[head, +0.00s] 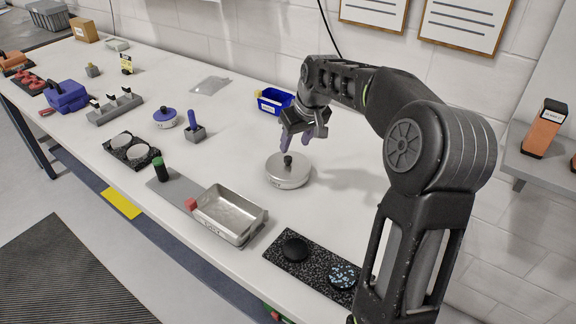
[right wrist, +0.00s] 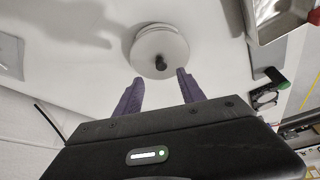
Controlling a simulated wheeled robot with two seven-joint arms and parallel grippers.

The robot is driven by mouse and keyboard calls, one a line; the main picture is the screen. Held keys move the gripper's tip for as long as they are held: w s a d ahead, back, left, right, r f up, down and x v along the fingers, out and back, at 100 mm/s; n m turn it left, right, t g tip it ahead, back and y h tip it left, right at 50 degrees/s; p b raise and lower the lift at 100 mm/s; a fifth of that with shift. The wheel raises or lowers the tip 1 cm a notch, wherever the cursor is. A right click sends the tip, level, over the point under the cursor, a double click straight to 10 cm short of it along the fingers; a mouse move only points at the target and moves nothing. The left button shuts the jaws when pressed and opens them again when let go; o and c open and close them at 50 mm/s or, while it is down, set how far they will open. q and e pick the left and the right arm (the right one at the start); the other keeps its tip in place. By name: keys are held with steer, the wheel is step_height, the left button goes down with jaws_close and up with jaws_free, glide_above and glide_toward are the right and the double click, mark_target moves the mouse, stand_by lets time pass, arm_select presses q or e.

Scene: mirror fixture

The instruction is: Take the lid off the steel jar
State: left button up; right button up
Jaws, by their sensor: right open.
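The steel jar (head: 288,178) stands upright on the white table with its round lid (head: 278,164) on top. A dark knob (head: 287,160) rises from the lid's middle. The right wrist view also shows the lid (right wrist: 160,45) with its knob (right wrist: 160,64). My right gripper (head: 304,146) is open and empty, above and just behind the jar. In the right wrist view its two purple fingers (right wrist: 158,84) point towards the lid, with the knob beyond and between their tips, apart from them. My left gripper is not in view.
A steel tray (head: 228,214) and a speckled board (head: 311,268) with two round pieces lie in front of the jar. A blue bin (head: 274,101) stands behind it near the wall. Bare table lies around the jar.

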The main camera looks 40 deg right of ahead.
mark_target(288, 158)
steer(key=shift+x, duration=1.4)
steer(key=shift+w+f+p, duration=0.1)
steer(key=shift+f+p, duration=0.1)
steer(key=shift+p, duration=0.15)
steer(key=shift+p+x, duration=0.7)
steer(key=shift+x, duration=1.65)
steer(key=shift+a, duration=0.1)
steer(key=shift+c, duration=0.2)
jaws_close()
